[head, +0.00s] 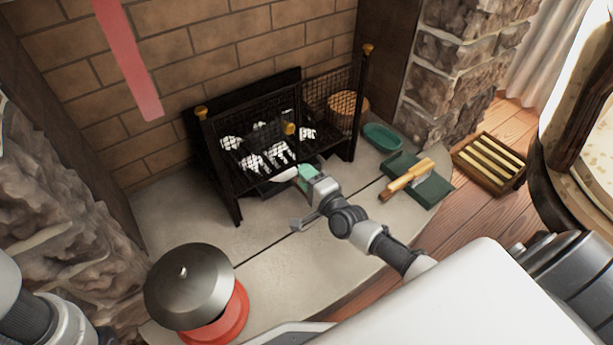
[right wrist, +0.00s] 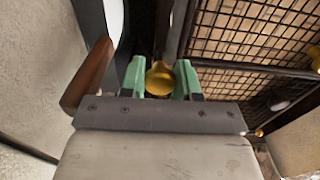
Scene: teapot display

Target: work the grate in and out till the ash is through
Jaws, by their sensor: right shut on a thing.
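The black fire basket (head: 237,185) stands on the pale hearth, with mesh sides and brass-coloured knobs. White-grey ashy lumps (head: 277,153) lie inside it, seen through the mesh. My right gripper (head: 306,174) is at the basket's lower front. In the right wrist view its green fingers (right wrist: 160,78) are shut on a round brass knob (right wrist: 160,80). The grate behind that knob is mostly hidden. Another brass knob (head: 289,128) shows higher on the basket's front. My left gripper is out of view; only part of my left arm shows at the lower left.
A grey-lidded red pot (head: 230,318) stands front left. A green dish (head: 382,137), a dark green tray (head: 433,188) bearing a wooden-handled tool (head: 408,180), and a wooden crate (head: 510,158) are to the right.

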